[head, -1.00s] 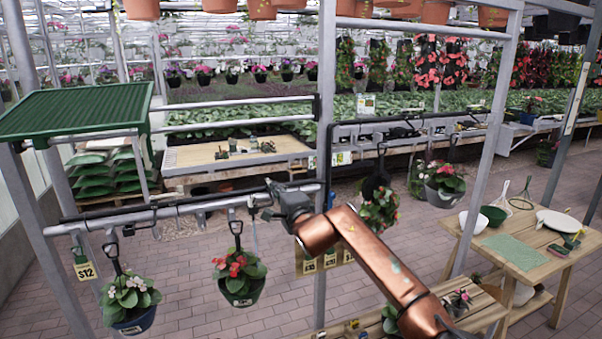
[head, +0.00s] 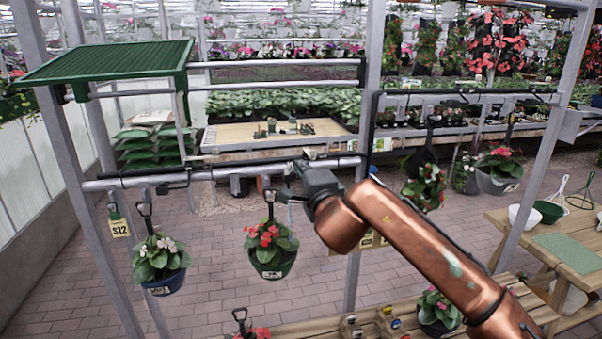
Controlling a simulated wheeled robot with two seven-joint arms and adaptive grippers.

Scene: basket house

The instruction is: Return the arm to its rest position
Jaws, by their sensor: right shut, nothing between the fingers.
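My right arm, copper-coloured, reaches in from the lower right of the head view. My right gripper (head: 291,190) is at its end, in front of the metal hanging rail (head: 230,172), shut and empty. Below and left of the gripper, a basket of red flowers (head: 270,248) hangs from the rail by a dark handle, apart from the fingers. A basket of pale flowers (head: 160,264) hangs farther left, with a $12 tag (head: 119,227) beside it. My left gripper does not show.
A wooden bench (head: 330,325) with potted plants stands low in front. A wooden table (head: 570,275) with bowls and a green mat is at right. Metal posts (head: 362,270) rise beside the arm. A green slatted shelf (head: 110,62) is at upper left. Brick floor lies open behind.

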